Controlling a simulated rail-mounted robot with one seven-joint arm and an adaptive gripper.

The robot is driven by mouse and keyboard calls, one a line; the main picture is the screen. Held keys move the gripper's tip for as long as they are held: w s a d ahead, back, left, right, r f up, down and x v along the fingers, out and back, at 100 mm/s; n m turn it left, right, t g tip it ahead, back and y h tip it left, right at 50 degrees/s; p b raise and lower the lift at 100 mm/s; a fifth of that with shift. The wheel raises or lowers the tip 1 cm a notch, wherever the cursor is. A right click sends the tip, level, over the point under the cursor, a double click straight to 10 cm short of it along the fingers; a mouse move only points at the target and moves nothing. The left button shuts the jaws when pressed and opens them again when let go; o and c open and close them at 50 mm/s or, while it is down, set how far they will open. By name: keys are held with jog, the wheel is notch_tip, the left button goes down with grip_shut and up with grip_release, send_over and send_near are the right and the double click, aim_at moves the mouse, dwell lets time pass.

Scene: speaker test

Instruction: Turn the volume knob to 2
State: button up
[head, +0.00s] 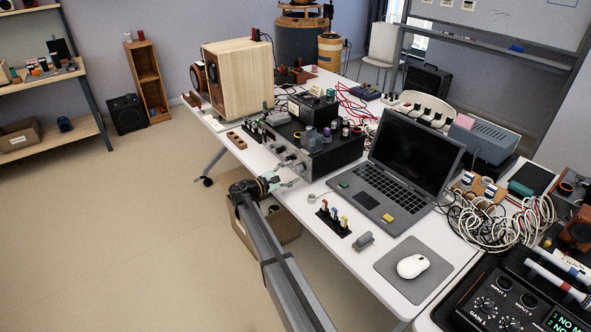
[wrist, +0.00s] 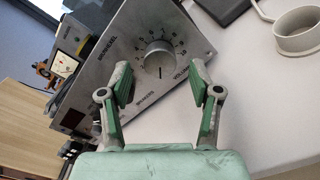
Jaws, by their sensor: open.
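The volume knob (wrist: 158,57) is a round metallic dial on the silver front panel (wrist: 118,60) of a dark amplifier (head: 325,152). A number scale surrounds the knob and the word "VOLUME" is printed near it; in the wrist view the panel appears tilted. A dark mark on the knob points toward the bottom of the picture; which number it meets is too small to tell. My gripper (wrist: 161,82) is open and empty, its green-padded fingers to either side of the knob in the picture, apparently short of it. In the head view my gripper (head: 287,181) is at the amplifier's front.
A laptop (head: 405,155) stands right of the amplifier. A roll of white tape (wrist: 299,32) lies close by on the white table (wrist: 255,95). A black holder with colored plugs (head: 333,218) is in front. A wooden speaker (head: 240,75) stands behind left.

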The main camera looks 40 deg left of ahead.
jog(key=shift+x, duration=1.25)
jog(key=shift+c, duration=0.2)
jog(key=c, duration=1.1)
jog(key=shift+f+m+b, duration=0.15)
jog(key=shift+m+b, duration=0.15)
jog(key=shift+b, duration=0.1)
